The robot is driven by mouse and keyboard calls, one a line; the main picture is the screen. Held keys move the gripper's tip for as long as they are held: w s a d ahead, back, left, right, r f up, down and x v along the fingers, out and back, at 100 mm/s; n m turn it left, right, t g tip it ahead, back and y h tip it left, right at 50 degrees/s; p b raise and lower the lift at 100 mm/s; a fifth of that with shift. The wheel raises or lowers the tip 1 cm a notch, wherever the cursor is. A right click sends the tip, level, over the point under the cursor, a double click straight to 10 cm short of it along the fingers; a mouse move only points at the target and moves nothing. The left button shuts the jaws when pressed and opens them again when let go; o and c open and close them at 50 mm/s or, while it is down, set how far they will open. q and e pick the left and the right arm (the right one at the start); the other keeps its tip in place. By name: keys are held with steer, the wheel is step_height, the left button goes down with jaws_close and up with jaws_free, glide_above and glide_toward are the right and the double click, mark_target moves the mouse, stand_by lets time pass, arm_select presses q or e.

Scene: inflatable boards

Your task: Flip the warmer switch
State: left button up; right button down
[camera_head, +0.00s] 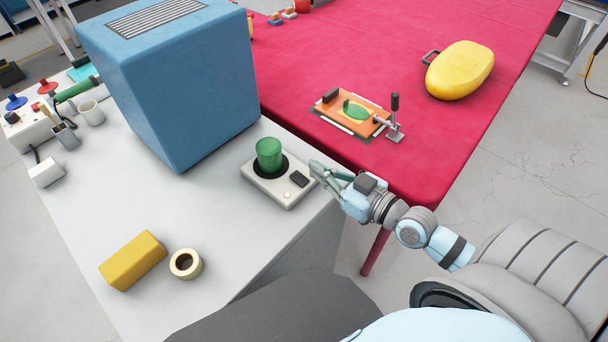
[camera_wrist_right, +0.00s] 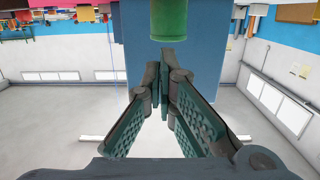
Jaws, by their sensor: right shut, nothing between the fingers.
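The warmer (camera_head: 262,183) is a flat white box on the grey table, with a round black plate under a green cup (camera_head: 269,154). A black rocker switch (camera_head: 299,179) sits on its right part, with a small pale round button (camera_head: 288,195) beside it. I cannot tell which way the switch is tilted. My right gripper (camera_head: 316,170) is shut and empty, its fingertips just right of the switch, near the warmer's right edge; contact is not clear. In the right wrist view the shut fingers (camera_wrist_right: 166,62) point toward the green cup (camera_wrist_right: 168,18); the switch does not show there. My left gripper is out of view.
A large blue box (camera_head: 180,85) stands behind the warmer. A yellow block (camera_head: 133,260) and a tape roll (camera_head: 186,264) lie in front on the left. The red table (camera_head: 440,150) on the right holds an orange clamp board (camera_head: 350,113) and a yellow case (camera_head: 460,70).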

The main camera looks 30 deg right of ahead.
mark_target(304, 181)
steer(key=x, duration=0.4)
steer(key=shift+b, duration=0.3)
steer(key=f, duration=0.1)
steer(key=f+b, duration=0.2)
steer(key=shift+w+a, duration=0.15)
steer(key=shift+w, duration=0.1)
steer(key=shift+f+b, duration=0.45)
steer(key=shift+f, duration=0.05)
